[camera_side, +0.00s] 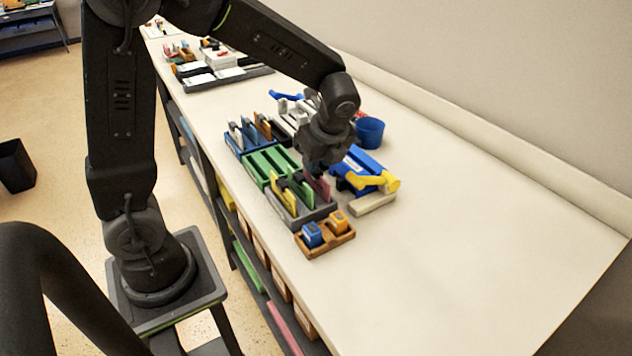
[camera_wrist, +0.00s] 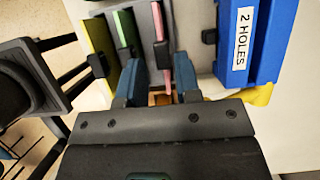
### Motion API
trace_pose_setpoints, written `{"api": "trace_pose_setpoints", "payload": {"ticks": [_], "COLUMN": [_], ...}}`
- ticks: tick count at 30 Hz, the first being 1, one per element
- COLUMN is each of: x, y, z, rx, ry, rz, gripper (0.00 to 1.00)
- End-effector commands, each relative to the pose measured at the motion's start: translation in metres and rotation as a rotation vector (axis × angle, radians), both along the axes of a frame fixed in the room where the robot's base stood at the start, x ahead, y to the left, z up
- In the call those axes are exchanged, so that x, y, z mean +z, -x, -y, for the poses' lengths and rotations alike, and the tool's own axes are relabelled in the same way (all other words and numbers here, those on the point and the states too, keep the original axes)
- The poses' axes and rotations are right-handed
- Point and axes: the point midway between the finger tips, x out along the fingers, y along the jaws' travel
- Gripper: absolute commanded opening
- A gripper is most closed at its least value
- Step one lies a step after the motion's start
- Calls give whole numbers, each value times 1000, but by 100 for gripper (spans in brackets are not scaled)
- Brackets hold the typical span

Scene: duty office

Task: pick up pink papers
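The pink papers (camera_side: 321,187) stand upright in the grey sorter (camera_side: 301,216), partly hidden by my gripper in the side view. In the wrist view the pink papers (camera_wrist: 159,33) show edge-on as a thin strip with a black clip (camera_wrist: 162,55) on it. My gripper (camera_side: 316,168) is over the sorter, pointing down. In the wrist view my gripper (camera_wrist: 160,88) has its two fingers apart, one on each side of the strip's near end, with visible gaps. Yellow papers (camera_wrist: 96,50) and green papers (camera_wrist: 125,30) stand to the left.
A blue hole punch (camera_wrist: 252,45) marked "2 HOLES" is close on the right. A wooden tray (camera_side: 325,241) with small blue and orange items sits in front. Green (camera_side: 272,164) and blue (camera_side: 246,139) sorters adjoin. A blue cup (camera_side: 369,132) stands behind. The right tabletop is clear.

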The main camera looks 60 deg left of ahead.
Motion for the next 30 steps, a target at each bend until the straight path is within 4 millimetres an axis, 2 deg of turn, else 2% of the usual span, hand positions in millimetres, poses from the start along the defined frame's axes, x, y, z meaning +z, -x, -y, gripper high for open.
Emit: {"api": "trace_pose_setpoints", "payload": {"ticks": [5,13,22,23,30], "x": [-12,-48,-53,-53,-53], "y": [0,-2,-2,-2,-2], "z": [-4,-16,-18,-18,-18], "rx": [1,1,1,1,1], "ry": [0,0,1,1,0], "rz": [-2,-2,1,1,1], "gripper": [31,31,31,30,7]}}
